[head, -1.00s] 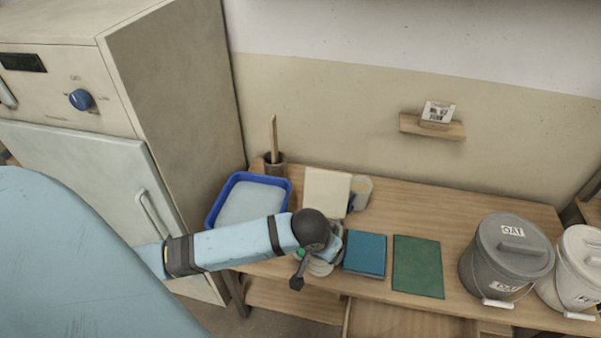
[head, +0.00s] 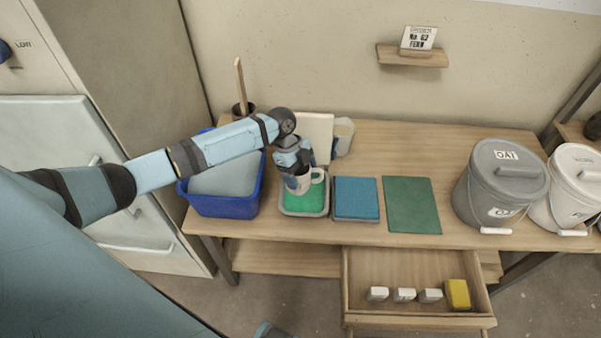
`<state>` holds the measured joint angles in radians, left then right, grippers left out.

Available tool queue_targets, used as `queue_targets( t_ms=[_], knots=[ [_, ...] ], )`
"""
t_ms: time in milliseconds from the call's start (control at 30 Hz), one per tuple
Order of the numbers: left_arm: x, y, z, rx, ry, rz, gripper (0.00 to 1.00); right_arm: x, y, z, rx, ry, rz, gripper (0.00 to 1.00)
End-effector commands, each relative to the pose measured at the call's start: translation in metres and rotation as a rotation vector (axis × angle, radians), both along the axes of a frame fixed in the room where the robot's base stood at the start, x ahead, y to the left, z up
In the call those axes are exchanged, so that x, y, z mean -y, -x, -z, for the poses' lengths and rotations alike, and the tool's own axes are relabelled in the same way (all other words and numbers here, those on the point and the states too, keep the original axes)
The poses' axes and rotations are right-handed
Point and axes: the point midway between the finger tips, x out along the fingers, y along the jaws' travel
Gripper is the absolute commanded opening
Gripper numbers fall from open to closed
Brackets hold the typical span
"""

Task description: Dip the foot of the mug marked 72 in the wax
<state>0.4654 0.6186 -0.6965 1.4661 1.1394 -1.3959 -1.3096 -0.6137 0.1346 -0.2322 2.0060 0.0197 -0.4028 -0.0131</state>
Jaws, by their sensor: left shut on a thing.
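My left gripper (head: 297,170) is shut on a pale mug (head: 303,185), whose handle points right. The mug is upright over a small grey tray (head: 305,214) of green wax (head: 296,203). Its foot is at or just above the wax; I cannot tell if it touches. No number can be read on the mug. A second light cup (head: 343,135) stands behind, beside a cream board (head: 316,128). My right gripper is not in view.
A blue basin (head: 222,207) stands left of the tray. A blue pad (head: 356,199) and a green mat (head: 412,205) lie to the right, then lidded buckets (head: 501,185). An open drawer (head: 415,318) below holds a yellow block (head: 457,295) and several small pieces.

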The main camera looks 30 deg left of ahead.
Motion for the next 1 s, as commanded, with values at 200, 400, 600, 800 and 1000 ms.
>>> queue_targets(
  t_ms=[200, 400, 600, 800, 1000],
  knots=[
    [-0.012, -0.024, 0.005, 0.003, 0.000, 0.234, 0.43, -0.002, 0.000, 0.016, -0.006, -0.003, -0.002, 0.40],
    [-0.014, -0.025, 0.010, 0.002, 0.000, 0.271, 0.43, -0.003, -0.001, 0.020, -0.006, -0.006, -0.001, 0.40],
    [-0.014, -0.025, 0.029, 0.002, -0.001, 0.270, 0.43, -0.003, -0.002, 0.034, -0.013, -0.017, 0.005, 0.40],
    [-0.014, -0.025, 0.037, 0.004, -0.001, 0.268, 0.43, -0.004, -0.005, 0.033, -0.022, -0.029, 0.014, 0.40],
    [-0.013, -0.025, 0.039, 0.004, -0.001, 0.268, 0.43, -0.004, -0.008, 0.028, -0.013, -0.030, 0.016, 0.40]
  ],
)
